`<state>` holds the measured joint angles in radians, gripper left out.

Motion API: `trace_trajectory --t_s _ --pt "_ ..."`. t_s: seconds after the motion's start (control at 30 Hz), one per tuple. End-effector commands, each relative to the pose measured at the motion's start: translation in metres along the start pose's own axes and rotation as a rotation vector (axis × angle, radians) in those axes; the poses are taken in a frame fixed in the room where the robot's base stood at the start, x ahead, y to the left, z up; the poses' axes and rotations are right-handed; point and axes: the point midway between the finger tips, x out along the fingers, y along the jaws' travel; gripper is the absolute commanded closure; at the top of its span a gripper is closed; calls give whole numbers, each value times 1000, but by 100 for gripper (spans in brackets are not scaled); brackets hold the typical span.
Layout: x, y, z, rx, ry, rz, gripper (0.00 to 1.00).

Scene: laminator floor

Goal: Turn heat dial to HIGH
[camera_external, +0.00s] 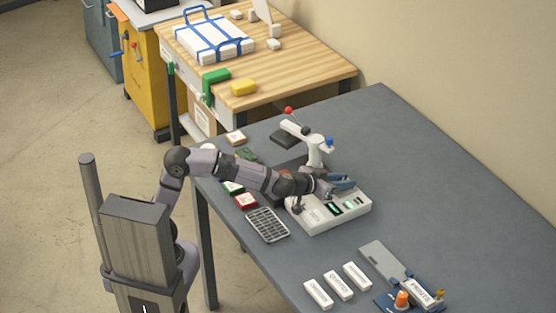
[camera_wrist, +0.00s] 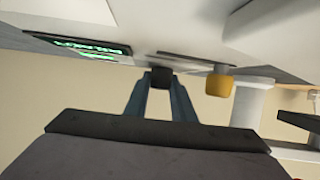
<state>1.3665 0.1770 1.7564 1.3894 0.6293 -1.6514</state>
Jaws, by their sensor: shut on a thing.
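A pale control box (camera_external: 322,220) stands on the grey table, with a small lit green display (camera_external: 335,209) on it. The green display (camera_wrist: 90,48) also shows at the upper left of the wrist view. My gripper (camera_external: 343,183) reaches over the back of the box from the left. In the wrist view my gripper (camera_wrist: 161,84) has its two blue-grey fingers shut on a dark knob (camera_wrist: 161,76). A yellow knob (camera_wrist: 219,84) sits just to the right, apart from the fingers. Dial markings and the dark knob's pointer cannot be read.
A white stand (camera_external: 316,150) with red and blue knobs rises behind the box. A dark grid tray (camera_external: 267,225) lies at its left. Several white labelled blocks (camera_external: 338,285) and a blue fixture (camera_external: 395,303) lie in front. The table's right side is clear.

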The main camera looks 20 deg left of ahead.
Motion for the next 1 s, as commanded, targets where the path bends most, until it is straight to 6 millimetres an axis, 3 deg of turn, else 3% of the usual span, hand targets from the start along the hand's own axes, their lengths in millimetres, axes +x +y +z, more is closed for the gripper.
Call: trace_trajectory --t_s 0.03,1.0 --pt "3 -2 7 9 0 28 100" --pt "-1 -1 -2 253 -10 593 100"
